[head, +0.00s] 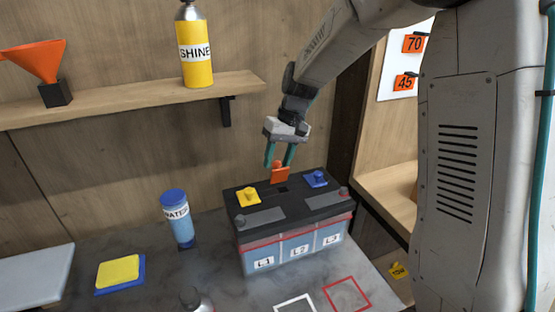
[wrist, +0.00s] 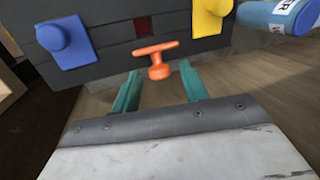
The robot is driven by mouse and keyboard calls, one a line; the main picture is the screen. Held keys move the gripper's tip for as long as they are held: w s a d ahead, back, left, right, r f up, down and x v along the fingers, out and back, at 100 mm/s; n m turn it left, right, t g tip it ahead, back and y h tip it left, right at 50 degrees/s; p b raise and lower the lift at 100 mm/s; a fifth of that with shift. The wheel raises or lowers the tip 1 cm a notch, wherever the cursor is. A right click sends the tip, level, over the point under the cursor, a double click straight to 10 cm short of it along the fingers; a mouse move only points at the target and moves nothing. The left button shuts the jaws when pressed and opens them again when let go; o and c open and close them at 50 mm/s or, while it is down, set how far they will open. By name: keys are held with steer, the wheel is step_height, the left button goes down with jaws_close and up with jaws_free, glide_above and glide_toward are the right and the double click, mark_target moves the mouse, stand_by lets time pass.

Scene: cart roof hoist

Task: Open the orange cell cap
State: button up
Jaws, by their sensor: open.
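A battery (head: 290,250) with cells labelled L1, L2 and L3 stands on the counter. The orange cell cap (head: 280,174) is at the middle cell, tipped up on edge beside a dark square opening (head: 282,189). In the wrist view the orange cap (wrist: 156,48) shows nearly edge-on, its knob toward me, with the dark reddish opening (wrist: 143,25) behind it. My gripper (head: 279,164) is open. Its teal fingers (wrist: 161,85) are on either side of the knob, with visible gaps. The yellow cap (head: 248,196) and blue cap (head: 316,179) lie flat on their cells.
A water bottle (head: 178,218) stands left of the battery, near a yellow sponge (head: 118,270). A shelf (head: 140,98) above holds a yellow SHINE bottle (head: 196,50) and an orange funnel (head: 40,60). White and red outlined squares mark the counter in front.

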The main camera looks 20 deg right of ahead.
steer(key=shift+a+f, duration=0.1)
steer(key=shift+f, duration=0.1)
jaws_close()
steer(key=shift+w, duration=0.1)
steer(key=shift+w+f+m+g, duration=0.2)
steer(key=shift+w+g, duration=0.25)
steer(key=shift+g, duration=0.5)
steer(key=shift+w+f+m+g, duration=0.1)
steer(key=shift+w+f+g, duration=0.3)
steer(key=shift+g, duration=0.5)
steer(key=shift+w+f+m+g, duration=0.1)
steer(key=shift+w+f+g, duration=0.1)
steer(key=shift+w+g, duration=0.55)
steer(key=shift+s+g, duration=0.25)
steer(key=shift+g, duration=0.05)
jaws_free()
